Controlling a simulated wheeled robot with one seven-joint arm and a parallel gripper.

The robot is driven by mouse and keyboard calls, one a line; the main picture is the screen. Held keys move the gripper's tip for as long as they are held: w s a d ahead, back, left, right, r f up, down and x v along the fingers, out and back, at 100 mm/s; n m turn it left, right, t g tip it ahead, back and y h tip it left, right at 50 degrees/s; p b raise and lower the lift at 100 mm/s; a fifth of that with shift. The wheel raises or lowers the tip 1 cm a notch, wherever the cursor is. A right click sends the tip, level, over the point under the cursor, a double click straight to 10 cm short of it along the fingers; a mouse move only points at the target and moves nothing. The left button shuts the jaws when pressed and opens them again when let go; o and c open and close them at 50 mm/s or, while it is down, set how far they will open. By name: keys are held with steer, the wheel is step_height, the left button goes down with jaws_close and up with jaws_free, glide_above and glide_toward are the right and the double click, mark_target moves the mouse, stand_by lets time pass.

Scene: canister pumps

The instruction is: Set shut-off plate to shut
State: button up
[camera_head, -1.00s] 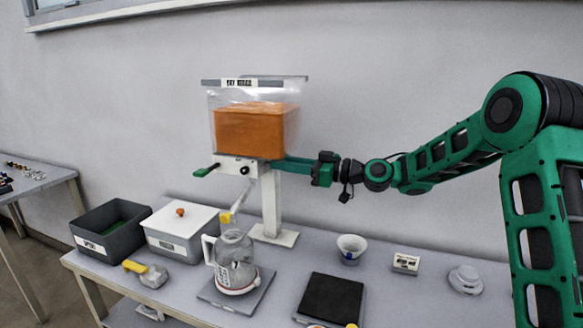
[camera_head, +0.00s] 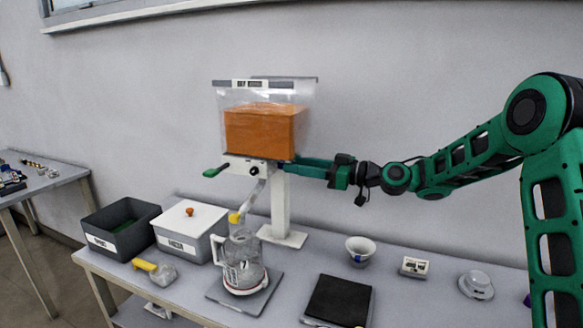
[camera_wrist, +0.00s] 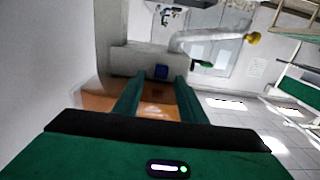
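The canister (camera_head: 265,130) has clear walls and orange contents and stands on a white post above the bench. Under it is a pale valve block (camera_head: 240,165) with a round black knob. A green handle (camera_head: 215,171) sticks out at the block's left end; I cannot tell for certain which part is the shut-off plate. My gripper (camera_head: 284,163) reaches in from the right beneath the canister. Contact is unclear.
A grey spout with a yellow tip (camera_head: 235,217) hangs over a clear jug (camera_head: 242,262). A grey bin (camera_head: 125,240), a white lidded box (camera_head: 180,222), a scoop (camera_head: 155,269), a black plate (camera_head: 338,300) and a bowl (camera_head: 360,249) stand on the bench.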

steer(key=v, duration=0.8)
steer(key=s+d+f+m+g+h, duration=0.1)
steer(key=s+d+f+m+h, duration=0.4)
steer(key=d, duration=0.4)
steer(key=s+d+f+m+h, duration=0.3)
steer(key=s+d+f+h, duration=0.4)
steer(key=s+d, duration=0.1)
steer(key=s+d+m+g+h, duration=0.1)
steer(key=s+d+m, duration=0.3)
steer(key=s, duration=0.6)
steer(key=s+d+f+m+g+h, duration=0.1)
steer(key=s+d+m+g+h, duration=0.1)
steer(key=s+d+m, duration=0.2)
steer(key=s+d+f+m+g+h, duration=0.1)
steer(key=s+d+m, duration=0.3)
steer(key=s, duration=1.3)
steer(key=d+g, duration=0.1)
steer(key=d, duration=0.3)
steer(key=shift+d+f+h, duration=0.25)
steer(key=shift+d+h, duration=0.05)
steer(key=shift+h, duration=0.1)
